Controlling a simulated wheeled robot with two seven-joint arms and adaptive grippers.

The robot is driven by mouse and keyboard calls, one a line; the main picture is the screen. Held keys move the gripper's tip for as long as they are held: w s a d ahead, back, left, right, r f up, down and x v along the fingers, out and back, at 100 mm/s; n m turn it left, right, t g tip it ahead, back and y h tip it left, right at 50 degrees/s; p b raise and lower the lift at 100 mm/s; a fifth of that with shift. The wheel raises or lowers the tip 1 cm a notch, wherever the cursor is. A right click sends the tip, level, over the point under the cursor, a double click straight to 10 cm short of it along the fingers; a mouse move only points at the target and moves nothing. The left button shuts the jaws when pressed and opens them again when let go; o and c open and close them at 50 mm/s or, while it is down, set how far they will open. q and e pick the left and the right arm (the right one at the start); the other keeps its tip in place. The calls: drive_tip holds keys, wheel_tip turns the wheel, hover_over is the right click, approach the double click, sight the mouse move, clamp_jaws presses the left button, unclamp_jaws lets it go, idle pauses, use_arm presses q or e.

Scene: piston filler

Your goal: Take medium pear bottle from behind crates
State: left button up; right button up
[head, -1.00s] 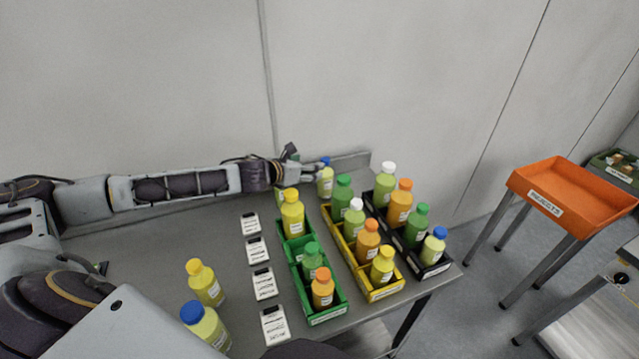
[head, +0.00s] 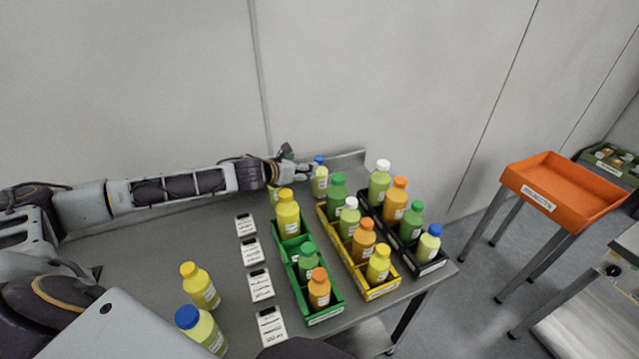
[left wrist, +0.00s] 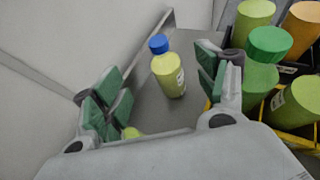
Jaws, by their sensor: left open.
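The pear bottle (head: 319,178), pale yellow-green with a blue cap, stands upright on the table behind the crates, near the wall. It also shows in the left wrist view (left wrist: 168,72), ahead of the fingers and between them. My left gripper (head: 303,171) reaches along the wall from the left. Its green-padded fingers (left wrist: 160,95) are spread wide and hold nothing. Another bottle near the left gripper is mostly hidden by it in the head view. My right gripper is not in view.
A green crate (head: 328,312), a yellow crate (head: 384,290) and a black crate (head: 432,268) hold several bottles. Two yellow bottles (head: 200,287) (head: 203,331) stand front left. White label cards (head: 261,285) lie left of the crates. An orange tray (head: 541,200) stands right.

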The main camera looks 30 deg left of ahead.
sight(320, 163)
use_arm(q)
drive_tip(key=x, duration=0.6)
drive_tip(key=shift+w+f+p, duration=0.15)
drive_tip(key=shift+w+p, duration=0.15)
drive_tip(key=shift+w, duration=0.15)
idle(0.5)
drive_tip(key=shift+x, duration=2.65)
drive_tip(key=shift+d, duration=0.1)
